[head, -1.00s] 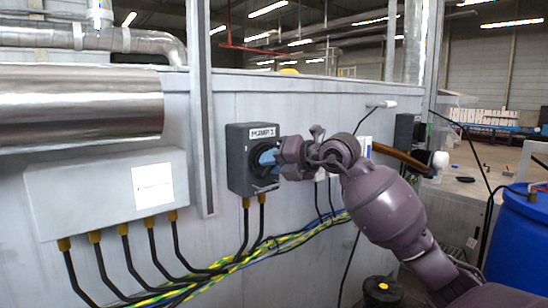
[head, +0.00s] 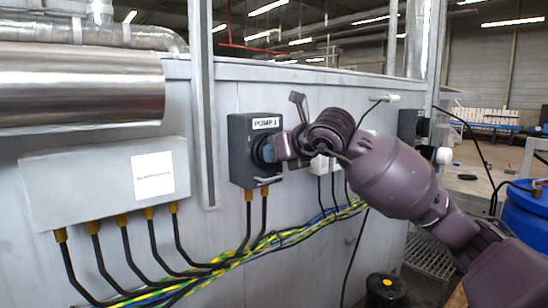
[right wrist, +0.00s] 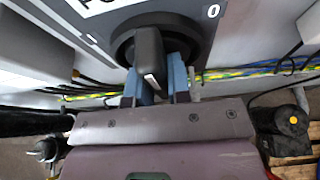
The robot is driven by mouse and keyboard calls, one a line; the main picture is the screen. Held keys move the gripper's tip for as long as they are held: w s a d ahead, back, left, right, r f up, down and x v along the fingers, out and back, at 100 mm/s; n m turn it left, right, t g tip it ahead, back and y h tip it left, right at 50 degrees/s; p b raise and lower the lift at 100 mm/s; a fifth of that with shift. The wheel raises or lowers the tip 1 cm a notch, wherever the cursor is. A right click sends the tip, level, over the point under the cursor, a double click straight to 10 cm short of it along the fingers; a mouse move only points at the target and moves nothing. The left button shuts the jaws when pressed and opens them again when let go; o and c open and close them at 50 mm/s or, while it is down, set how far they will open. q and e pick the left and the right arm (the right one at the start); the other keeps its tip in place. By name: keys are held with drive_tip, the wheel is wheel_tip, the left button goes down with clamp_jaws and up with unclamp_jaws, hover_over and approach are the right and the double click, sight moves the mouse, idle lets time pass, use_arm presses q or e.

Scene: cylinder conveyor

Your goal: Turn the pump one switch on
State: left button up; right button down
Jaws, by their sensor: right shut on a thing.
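The pump one switch is a dark grey box (head: 240,152) with a white "PUMP 1" label (head: 266,123), fixed to the grey wall panel in the head view. Its black rotary knob (right wrist: 149,52) shows in the right wrist view, with a white mark on its near end. The gripper partly hides the knob in the head view. My left gripper is not in view.
A light grey junction box (head: 100,190) with several black cables is left of a vertical post (head: 201,110). Yellow-green and blue cables (head: 250,260) run below the switch. A white box (head: 322,168) is just right of my gripper. A blue barrel (head: 525,218) stands far right.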

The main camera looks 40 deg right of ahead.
drive_tip(key=shift+f, duration=0.1)
idle(0.6)
drive_tip(key=c, duration=1.1)
unclamp_jaws()
drive_tip(key=shift+o, duration=0.2)
drive_tip(key=a+v, duration=0.1)
drive_tip(key=v, duration=0.9)
drive_tip(key=shift+s+d+r, duration=0.3)
drive_tip(key=shift+s+d, duration=0.05)
drive_tip(key=shift+s, duration=0.05)
